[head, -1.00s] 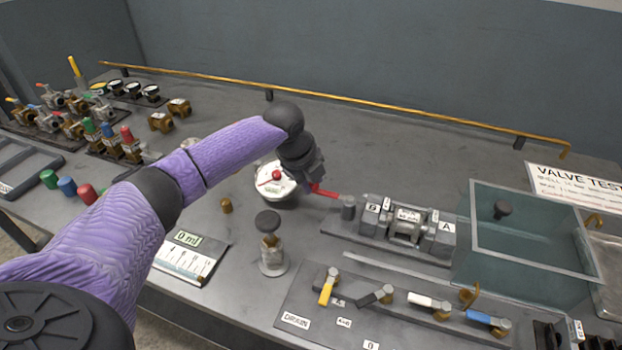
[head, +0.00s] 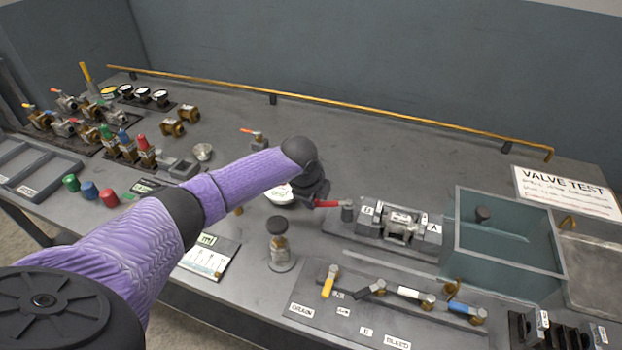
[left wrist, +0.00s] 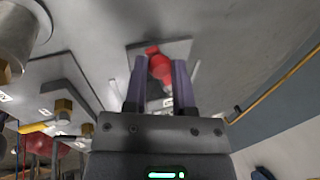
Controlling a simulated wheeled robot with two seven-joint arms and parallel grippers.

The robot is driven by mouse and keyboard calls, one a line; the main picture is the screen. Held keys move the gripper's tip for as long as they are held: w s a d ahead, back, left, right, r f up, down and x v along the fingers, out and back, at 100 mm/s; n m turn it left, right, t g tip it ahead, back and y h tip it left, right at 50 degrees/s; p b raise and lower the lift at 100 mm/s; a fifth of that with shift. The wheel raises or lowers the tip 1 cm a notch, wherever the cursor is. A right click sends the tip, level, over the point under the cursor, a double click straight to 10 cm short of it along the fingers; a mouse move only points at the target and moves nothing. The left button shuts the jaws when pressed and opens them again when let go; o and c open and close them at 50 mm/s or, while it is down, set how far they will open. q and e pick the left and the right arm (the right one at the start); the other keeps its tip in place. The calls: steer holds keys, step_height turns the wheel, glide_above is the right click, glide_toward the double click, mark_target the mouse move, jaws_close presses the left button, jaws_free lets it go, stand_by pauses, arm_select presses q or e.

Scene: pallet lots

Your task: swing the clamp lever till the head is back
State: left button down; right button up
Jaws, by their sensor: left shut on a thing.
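The clamp fixture (head: 398,228), with blocks lettered B and A, sits on a grey base right of centre in the head view. Its red lever (head: 328,204) sticks out to the left from a dark post (head: 347,210) at the fixture's left end. My left gripper (head: 314,198) is shut on the outer end of the lever and partly hides it. In the left wrist view, the red lever (left wrist: 160,67) shows between the two fingers (left wrist: 159,85). I cannot tell the clamp head's exact position. My right gripper is not in view.
A white dial gauge (head: 281,195) is partly hidden behind my left gripper. A black-knobbed plunger (head: 278,245) stands in front. A clear tank (head: 508,240) stands right of the clamp. A panel of coloured levers (head: 375,310) lies along the near edge. The bench behind the clamp is clear.

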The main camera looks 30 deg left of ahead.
arm_select(q)
steer(key=d+n+p, duration=0.1)
steer(key=p, duration=0.1)
steer(key=s+n+y+p, duration=0.1)
steer(key=n, duration=0.1)
steer(key=s+d+n+p, duration=0.1)
steer(key=p, duration=0.1)
steer(key=shift+d+r+n+g+p, duration=0.2)
steer(key=shift+d+n+g+p, duration=0.1)
steer(key=shift+d+g+p, duration=0.1)
steer(key=shift+s+d+f+n+y+p, duration=0.1)
steer(key=shift+s+d+n+y+p, duration=0.15)
steer(key=shift+d+n+y+p, duration=0.5)
steer(key=shift+s+d+f+n+g, duration=0.15)
steer(key=shift+d+n+g, duration=0.2)
steer(key=shift+n, duration=0.7)
steer(key=shift+d+n+g, duration=0.25)
steer(key=shift+d+n, duration=0.35)
steer(key=shift+n, duration=0.2)
steer(key=d+n, duration=0.1)
steer(key=n, duration=0.1)
steer(key=shift+d+f+n+g+y, duration=0.1)
steer(key=shift+d+n+g+y, duration=0.2)
steer(key=shift+d+g+y, duration=0.1)
steer(key=shift+d+n+b, duration=0.3)
steer(key=shift+n+b, duration=0.15)
steer(key=shift+n, duration=0.15)
